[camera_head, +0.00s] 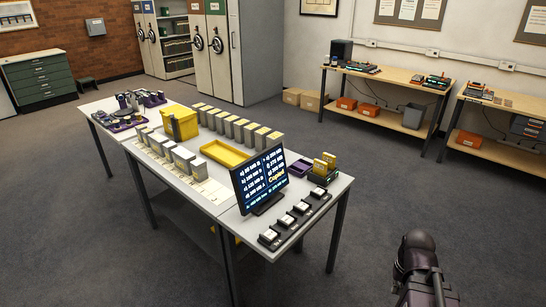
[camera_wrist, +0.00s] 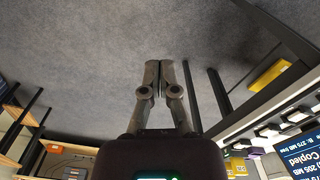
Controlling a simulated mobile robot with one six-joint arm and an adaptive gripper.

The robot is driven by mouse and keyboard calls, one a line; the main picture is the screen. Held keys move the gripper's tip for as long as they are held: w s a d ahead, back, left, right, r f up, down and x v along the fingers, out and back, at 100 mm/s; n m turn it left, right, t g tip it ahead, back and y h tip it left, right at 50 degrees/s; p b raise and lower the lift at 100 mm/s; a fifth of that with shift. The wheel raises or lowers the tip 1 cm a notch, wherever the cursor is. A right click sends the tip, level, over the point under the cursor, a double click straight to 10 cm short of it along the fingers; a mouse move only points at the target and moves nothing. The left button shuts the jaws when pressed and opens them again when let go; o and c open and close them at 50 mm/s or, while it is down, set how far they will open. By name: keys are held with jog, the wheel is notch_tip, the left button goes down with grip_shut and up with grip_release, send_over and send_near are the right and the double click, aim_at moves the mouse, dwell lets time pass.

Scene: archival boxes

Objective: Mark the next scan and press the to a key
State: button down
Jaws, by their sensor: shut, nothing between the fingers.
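A row of several black key units with white caps (camera_head: 285,220) lies along the near right edge of the white table. Their letters are too small to read. Several key units also show in the wrist view (camera_wrist: 268,132). My gripper (camera_wrist: 166,64) is shut and empty, over the grey floor and apart from the table. In the head view only a dark part of my arm shows, at the lower right.
Rows of grey boxes (camera_head: 185,160), a yellow tray (camera_head: 224,153) and yellow cartridges (camera_head: 325,162) crowd the white table (camera_head: 205,195). Wooden benches (camera_head: 385,78) stand at the back right. The floor (camera_head: 375,190) between is clear.

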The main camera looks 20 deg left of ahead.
dwell(0.8)
notch_tip(320, 180, up, 2)
jog(key=n+t+h+b, duration=0.3)
jog(key=n+t, duration=0.6)
jog(key=n, duration=1.5)
send_over(270, 235)
jog(key=shift+a+r, duration=0.2)
jog(key=shift+a, duration=0.05)
jog(key=shift+f, duration=0.15)
notch_tip(270, 235, down, 8)
jog(key=b, duration=0.9)
jog(key=shift+f, duration=0.25)
